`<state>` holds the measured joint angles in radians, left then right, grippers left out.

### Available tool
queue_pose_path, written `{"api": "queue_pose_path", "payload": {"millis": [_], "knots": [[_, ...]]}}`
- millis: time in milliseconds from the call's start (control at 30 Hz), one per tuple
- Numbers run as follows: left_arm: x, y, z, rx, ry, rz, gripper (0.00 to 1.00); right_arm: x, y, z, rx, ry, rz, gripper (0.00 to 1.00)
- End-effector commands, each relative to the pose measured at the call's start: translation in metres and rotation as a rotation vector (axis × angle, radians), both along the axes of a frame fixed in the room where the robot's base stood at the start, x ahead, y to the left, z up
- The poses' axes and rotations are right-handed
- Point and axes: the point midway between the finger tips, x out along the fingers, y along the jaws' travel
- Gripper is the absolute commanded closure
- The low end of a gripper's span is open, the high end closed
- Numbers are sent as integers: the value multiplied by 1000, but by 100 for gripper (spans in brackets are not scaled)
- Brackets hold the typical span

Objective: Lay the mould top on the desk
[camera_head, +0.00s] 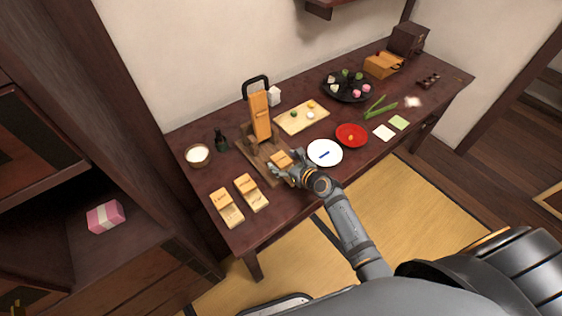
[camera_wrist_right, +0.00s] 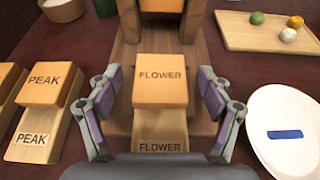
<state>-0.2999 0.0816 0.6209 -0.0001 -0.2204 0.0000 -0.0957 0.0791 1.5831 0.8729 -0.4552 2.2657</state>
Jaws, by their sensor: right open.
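A light wooden block marked FLOWER (camera_wrist_right: 160,80), which looks like the mould top, lies between the fingers of my right gripper (camera_wrist_right: 160,100) in the wrist view. The fingers are apart, one on each side of it, with gaps. A lower wooden piece also marked FLOWER (camera_wrist_right: 160,135) shows just below the block. In the head view the block (camera_head: 282,158) is at the front of the press's wooden base (camera_head: 252,155), and my right gripper (camera_head: 288,172) is right at it. The dark desk (camera_head: 290,208) carries them. My left gripper is not in view.
Two wooden pieces (camera_head: 227,207) (camera_head: 251,192) stand left of the gripper; one reads PEAK (camera_wrist_right: 50,84). The tall press (camera_head: 260,117) is behind. A white plate (camera_head: 325,152) and red dish (camera_head: 351,135) are on the right. Bare desk shows at the front.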

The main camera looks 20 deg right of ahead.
Motion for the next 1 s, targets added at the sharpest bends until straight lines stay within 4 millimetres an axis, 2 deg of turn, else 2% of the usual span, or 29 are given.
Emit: {"api": "queue_pose_path", "payload": {"millis": [167, 200, 600, 833, 1000], "knots": [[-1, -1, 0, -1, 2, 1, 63, 0, 0, 0, -1, 1, 0, 21], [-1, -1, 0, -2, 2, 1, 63, 0, 0, 0, -1, 1, 0, 23], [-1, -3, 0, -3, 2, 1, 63, 0, 0, 0, -1, 1, 0, 78], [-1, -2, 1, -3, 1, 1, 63, 0, 0, 2, -1, 0, 0, 79], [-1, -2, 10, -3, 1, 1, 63, 0, 0, 20, -3, -1, 1, 79]]}}
